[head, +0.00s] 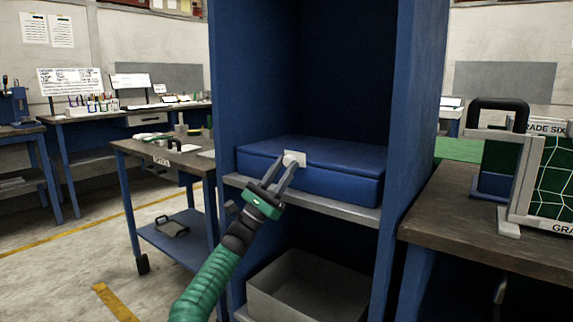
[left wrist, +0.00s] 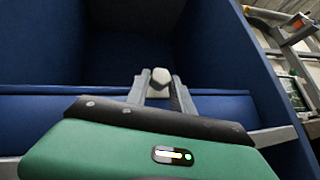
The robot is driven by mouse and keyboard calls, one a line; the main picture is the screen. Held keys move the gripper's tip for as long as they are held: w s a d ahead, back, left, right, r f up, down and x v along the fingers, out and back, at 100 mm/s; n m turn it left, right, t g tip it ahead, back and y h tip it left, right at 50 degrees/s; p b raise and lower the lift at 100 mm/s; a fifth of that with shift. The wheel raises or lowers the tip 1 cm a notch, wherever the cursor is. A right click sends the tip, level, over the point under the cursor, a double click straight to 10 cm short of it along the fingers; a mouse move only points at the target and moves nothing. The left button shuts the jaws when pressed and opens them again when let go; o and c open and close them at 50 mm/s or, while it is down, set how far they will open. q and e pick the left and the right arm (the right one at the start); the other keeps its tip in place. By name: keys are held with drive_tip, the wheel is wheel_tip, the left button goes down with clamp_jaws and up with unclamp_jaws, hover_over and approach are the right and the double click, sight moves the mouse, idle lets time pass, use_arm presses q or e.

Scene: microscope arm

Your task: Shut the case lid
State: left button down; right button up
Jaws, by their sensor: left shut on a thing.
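A blue case (head: 335,188) lies on a grey shelf inside a blue cabinet. Its lid (head: 330,151) looks down flat on the body, with a dark seam line along the front; I cannot tell if a small gap is left. A white plate with a pale round knob (head: 293,159) sits at the lid's front edge. My left gripper (head: 281,172) reaches in from the front, its fingers shut on the knob. In the left wrist view the knob (left wrist: 160,83) shows between the fingertips. My right gripper is not in view.
The cabinet's side walls (head: 418,100) stand close on both sides of the case. An open metal bin (head: 300,285) sits below the shelf (head: 350,212). A bench (head: 500,230) with a framed panel stands at right, a blue cart (head: 165,165) at left.

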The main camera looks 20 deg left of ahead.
use_arm(q)
drive_tip(key=shift+w+d+f, duration=0.2)
drive_tip(key=shift+f, duration=0.35)
drive_tip(key=c, duration=1.1)
unclamp_jaws()
drive_tip(key=shift+w+f, duration=0.1)
drive_tip(key=shift+c, duration=0.2)
drive_tip(key=shift+a+r, duration=0.15)
drive_tip(key=shift+r, duration=0.1)
drive_tip(key=p+v, duration=0.2)
drive_tip(key=v, duration=1.5)
